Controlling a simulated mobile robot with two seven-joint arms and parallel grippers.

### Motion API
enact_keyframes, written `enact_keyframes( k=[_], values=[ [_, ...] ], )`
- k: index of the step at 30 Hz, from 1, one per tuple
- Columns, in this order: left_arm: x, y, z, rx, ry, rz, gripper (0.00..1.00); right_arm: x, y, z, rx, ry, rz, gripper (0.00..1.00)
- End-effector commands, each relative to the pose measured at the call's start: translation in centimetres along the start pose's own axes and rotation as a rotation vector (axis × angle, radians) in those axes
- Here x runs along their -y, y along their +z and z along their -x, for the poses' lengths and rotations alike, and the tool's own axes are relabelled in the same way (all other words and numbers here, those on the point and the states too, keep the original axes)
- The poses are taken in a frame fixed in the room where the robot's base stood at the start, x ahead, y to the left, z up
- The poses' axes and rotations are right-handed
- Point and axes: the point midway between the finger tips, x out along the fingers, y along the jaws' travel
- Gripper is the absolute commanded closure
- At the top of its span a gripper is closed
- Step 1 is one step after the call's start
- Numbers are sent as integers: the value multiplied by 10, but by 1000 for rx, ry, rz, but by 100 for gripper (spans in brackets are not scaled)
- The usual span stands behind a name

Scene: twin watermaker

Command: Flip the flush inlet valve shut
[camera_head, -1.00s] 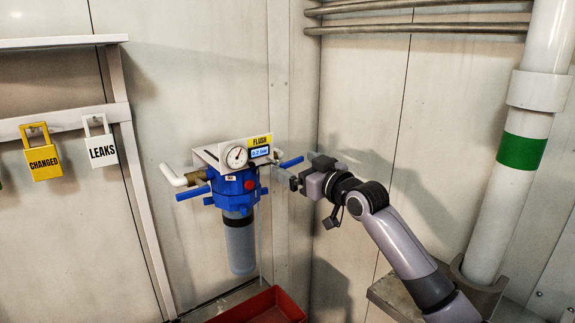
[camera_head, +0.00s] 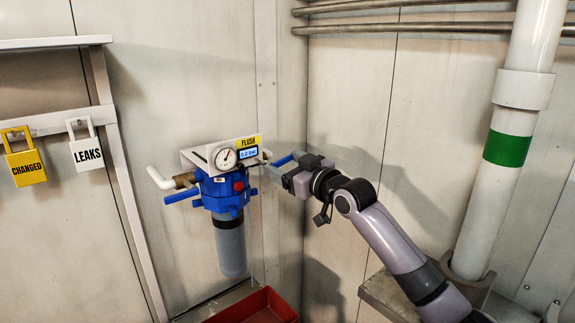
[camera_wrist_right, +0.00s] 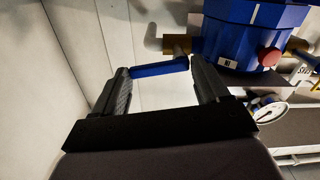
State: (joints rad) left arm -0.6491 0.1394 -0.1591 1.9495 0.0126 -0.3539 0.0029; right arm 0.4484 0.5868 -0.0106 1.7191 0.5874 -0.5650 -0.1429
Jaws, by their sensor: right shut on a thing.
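The blue flush filter housing (camera_head: 222,190) hangs on the wall under a round gauge (camera_head: 225,158) and a yellow FLUSH label (camera_head: 249,142). The inlet valve's blue lever (camera_head: 284,160) sticks out to the right of the housing. In the right wrist view the lever (camera_wrist_right: 160,69) lies crosswise between the two dark fingers, near a small mark on the housing (camera_wrist_right: 240,35) that seems to read IN upside down. My right gripper (camera_wrist_right: 164,72) is shut on this lever. A second blue lever (camera_head: 182,196) sits on the housing's left side. My left gripper is not in view.
A red tray (camera_head: 255,305) stands below the housing. A white pipe with a green band (camera_head: 508,146) rises at the right, beside my right arm. A yellow CHANGED padlock (camera_head: 25,165) and a white LEAKS padlock (camera_head: 86,154) hang from a rail at the left.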

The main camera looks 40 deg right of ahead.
Motion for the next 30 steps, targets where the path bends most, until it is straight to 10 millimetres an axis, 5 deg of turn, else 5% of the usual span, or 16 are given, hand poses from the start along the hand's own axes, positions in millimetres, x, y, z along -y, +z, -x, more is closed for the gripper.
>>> enact_keyframes(
  k=[30],
  values=[
    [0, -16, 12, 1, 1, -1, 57, 8, -23, 0, -2, 9, 918, 56]
  ],
)
